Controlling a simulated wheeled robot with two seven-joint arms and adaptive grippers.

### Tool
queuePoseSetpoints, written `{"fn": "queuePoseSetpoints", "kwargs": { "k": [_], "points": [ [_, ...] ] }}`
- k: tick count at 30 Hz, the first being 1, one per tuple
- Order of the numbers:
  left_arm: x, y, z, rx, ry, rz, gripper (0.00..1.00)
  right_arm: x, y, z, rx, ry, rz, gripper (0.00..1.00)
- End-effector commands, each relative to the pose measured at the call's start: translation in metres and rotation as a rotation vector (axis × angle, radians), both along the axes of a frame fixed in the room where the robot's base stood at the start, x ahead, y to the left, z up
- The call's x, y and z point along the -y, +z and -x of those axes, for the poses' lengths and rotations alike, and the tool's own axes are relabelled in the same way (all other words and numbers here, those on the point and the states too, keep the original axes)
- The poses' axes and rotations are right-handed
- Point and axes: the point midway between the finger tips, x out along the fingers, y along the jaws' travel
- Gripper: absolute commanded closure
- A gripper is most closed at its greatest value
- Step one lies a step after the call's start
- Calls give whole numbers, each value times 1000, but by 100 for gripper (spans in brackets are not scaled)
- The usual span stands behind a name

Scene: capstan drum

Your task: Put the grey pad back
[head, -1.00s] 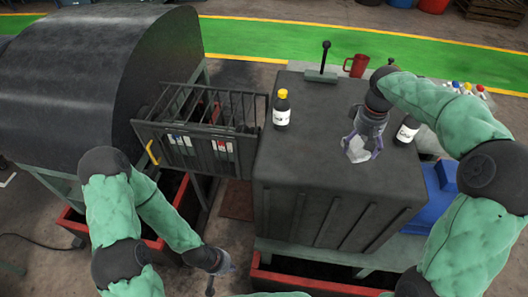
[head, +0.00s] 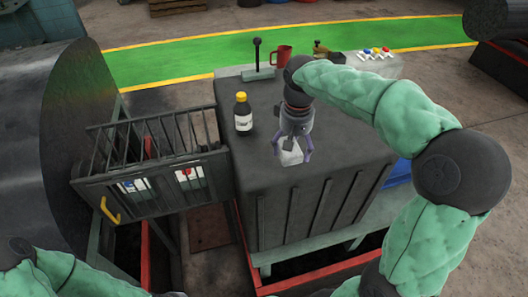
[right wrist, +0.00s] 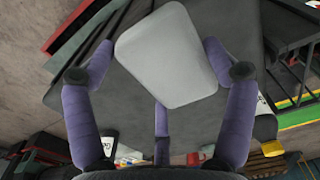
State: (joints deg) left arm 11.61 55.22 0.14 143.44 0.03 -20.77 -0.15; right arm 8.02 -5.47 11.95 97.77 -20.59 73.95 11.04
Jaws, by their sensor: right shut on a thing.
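The grey pad (head: 290,152), a pale block with rounded corners, is in my right gripper (head: 292,146). It is over the near part of the dark ribbed block's top (head: 335,128); I cannot tell whether it touches that top. In the right wrist view the pad (right wrist: 165,55) is tilted, with the purple fingers of the right gripper (right wrist: 160,75) around its sides and below it. Of my left arm only links show at the bottom left of the head view; its gripper is out of view.
A yellow-capped bottle (head: 243,113) stands left of the right gripper. A lever (head: 257,58) and a red mug (head: 281,56) are behind. A barred cage with a gate (head: 155,186) and a large dark drum (head: 45,140) are at left.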

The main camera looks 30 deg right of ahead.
Motion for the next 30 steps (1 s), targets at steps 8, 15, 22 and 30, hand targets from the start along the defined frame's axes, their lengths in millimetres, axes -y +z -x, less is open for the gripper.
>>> {"fn": "queuePoseSetpoints", "kwargs": {
  "k": [8,15,22,30],
  "points": [
    [0,11,0,0,0,0,100,-1,-23,-55,-3,2,0,47],
    [0,17,0,0,0,0,100,-1,-58,-92,-4,1,0,47],
    [0,21,0,0,0,0,100,-2,-81,-112,1,1,0,47],
    [0,24,0,0,0,0,100,-2,-98,-118,-2,1,0,47]
  ]
}}
